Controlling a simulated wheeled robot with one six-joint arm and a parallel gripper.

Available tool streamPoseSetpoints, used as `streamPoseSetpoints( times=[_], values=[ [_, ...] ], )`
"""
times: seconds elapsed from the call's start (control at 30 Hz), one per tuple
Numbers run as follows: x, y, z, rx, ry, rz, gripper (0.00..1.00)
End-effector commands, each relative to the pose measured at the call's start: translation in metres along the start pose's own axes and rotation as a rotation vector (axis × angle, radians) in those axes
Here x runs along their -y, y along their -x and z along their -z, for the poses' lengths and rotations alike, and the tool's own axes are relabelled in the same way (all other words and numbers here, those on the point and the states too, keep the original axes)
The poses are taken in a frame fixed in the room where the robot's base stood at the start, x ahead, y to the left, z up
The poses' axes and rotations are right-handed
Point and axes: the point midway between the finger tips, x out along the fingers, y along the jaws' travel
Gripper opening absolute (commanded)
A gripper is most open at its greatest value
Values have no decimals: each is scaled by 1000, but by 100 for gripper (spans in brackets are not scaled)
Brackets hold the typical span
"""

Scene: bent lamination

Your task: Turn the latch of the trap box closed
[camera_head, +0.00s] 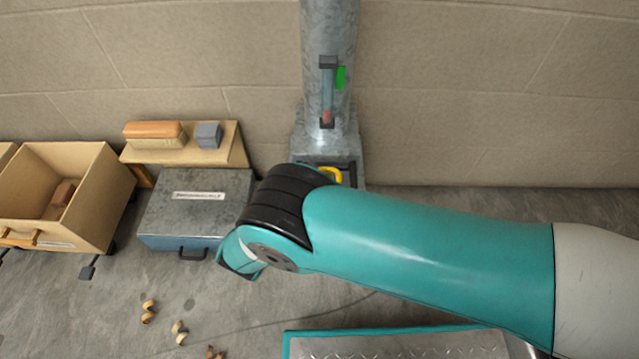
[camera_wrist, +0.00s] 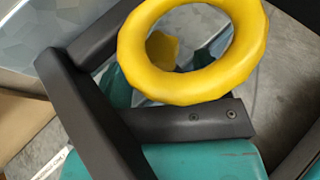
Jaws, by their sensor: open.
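A yellow ring-shaped handle (camera_head: 332,173), which I take to be the latch, shows at the foot of the grey metal column in the head view, partly behind my arm. The trap box (camera_head: 350,157) there is mostly hidden by my arm. In the wrist view the yellow ring (camera_wrist: 190,95) is large and close, tilted, with a yellow piece behind it. My gripper (camera_wrist: 160,70) is open, its dark parts around and below the ring. I cannot tell whether it touches the ring. In the head view my gripper is hidden behind my arm.
A grey lidded metal box (camera_head: 195,205) stands left of my arm. An open wooden crate (camera_head: 75,190) is at far left. Curled shavings (camera_head: 148,310) lie on the floor. A teal-edged metal plate (camera_head: 400,345) is at the front.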

Motion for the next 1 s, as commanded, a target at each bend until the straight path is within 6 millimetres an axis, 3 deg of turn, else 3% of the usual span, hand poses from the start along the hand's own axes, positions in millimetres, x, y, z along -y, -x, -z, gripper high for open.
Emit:
streamPoseSetpoints(
  times=[0.3,0.53,0.73,1.0],
  values=[
    [-1,81,-1,-2,-1,-8,68],
    [0,132,1,-2,-1,-5,68],
    [0,154,3,-2,1,-3,68],
    [0,160,1,-2,1,-1,68]
  ],
)
